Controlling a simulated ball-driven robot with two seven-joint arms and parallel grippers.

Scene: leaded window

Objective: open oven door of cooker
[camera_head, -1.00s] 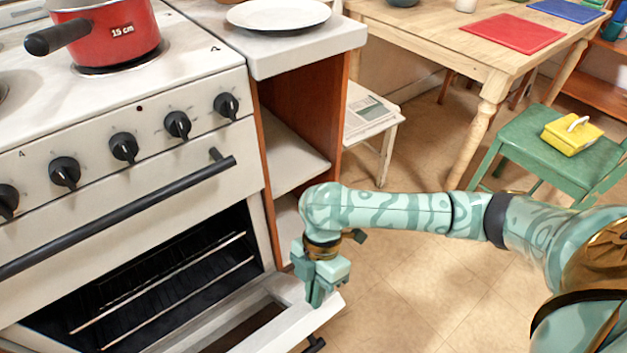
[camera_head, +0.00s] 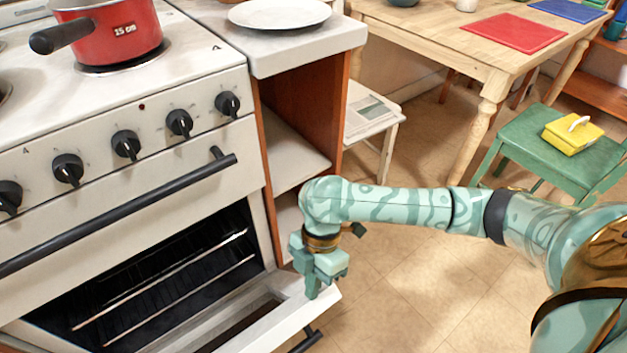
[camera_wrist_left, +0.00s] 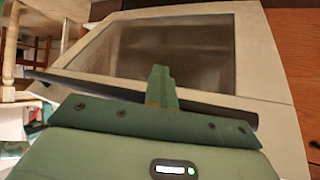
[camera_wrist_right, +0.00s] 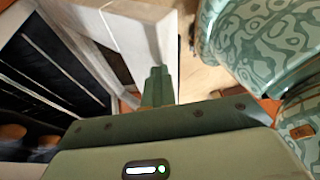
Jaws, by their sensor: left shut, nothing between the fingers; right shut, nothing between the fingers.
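The white cooker's oven door (camera_head: 262,328) is tipped partway down, with the dark rack interior (camera_head: 150,285) showing behind it. Its black handle (camera_head: 305,341) shows beyond its upper edge. My right gripper (camera_head: 312,290) is shut and empty, its fingertips at the inner side of the door's right corner; I cannot tell if they touch. The right wrist view shows the shut fingers (camera_wrist_right: 157,86) beside the white door edge (camera_wrist_right: 130,35). In the left wrist view my left gripper (camera_wrist_left: 161,82) is shut and empty before the door's window (camera_wrist_left: 165,50) and dark handle (camera_wrist_left: 215,110).
A second black bar handle (camera_head: 120,215) and several knobs are above the oven opening. A red pot (camera_head: 112,35) stands on the hob. A shelf unit (camera_head: 300,150) adjoins the cooker.

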